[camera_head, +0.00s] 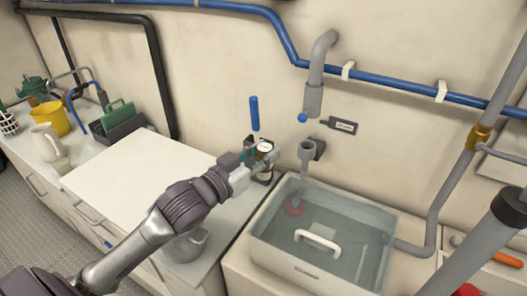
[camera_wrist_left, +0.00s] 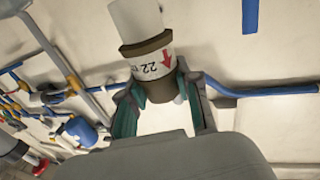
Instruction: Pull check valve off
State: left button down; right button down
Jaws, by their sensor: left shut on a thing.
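The check valve (camera_head: 264,149) shows in the head view as a small whitish piece with a dark band, left of the clear-sided bin. In the left wrist view the check valve (camera_wrist_left: 151,62) is a pale cylinder with olive-brown collars, a label reading "22" and a red arrow. My left gripper (camera_head: 256,163) is shut on it. In the wrist view the gripper's green-padded fingers (camera_wrist_left: 160,97) close around its lower collar.
A grey elbow pipe (camera_head: 314,85) hangs from the wall above a grey cup-shaped fitting (camera_head: 306,150). A clear-sided bin (camera_head: 262,249) with a white handle stands right of my gripper. A grey pot (camera_head: 187,245) sits below my forearm. The white counter top (camera_head: 130,175) is bare.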

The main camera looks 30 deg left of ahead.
dwell(0.5)
pick_arm(q)
jog(key=shift+s, duration=0.4)
jog(key=s+p, duration=0.2)
jog(key=s, duration=0.6)
jog(key=shift+a+p, duration=0.15)
jog(key=shift+p, duration=0.15)
dwell(0.4)
jog(key=shift+s, duration=0.1)
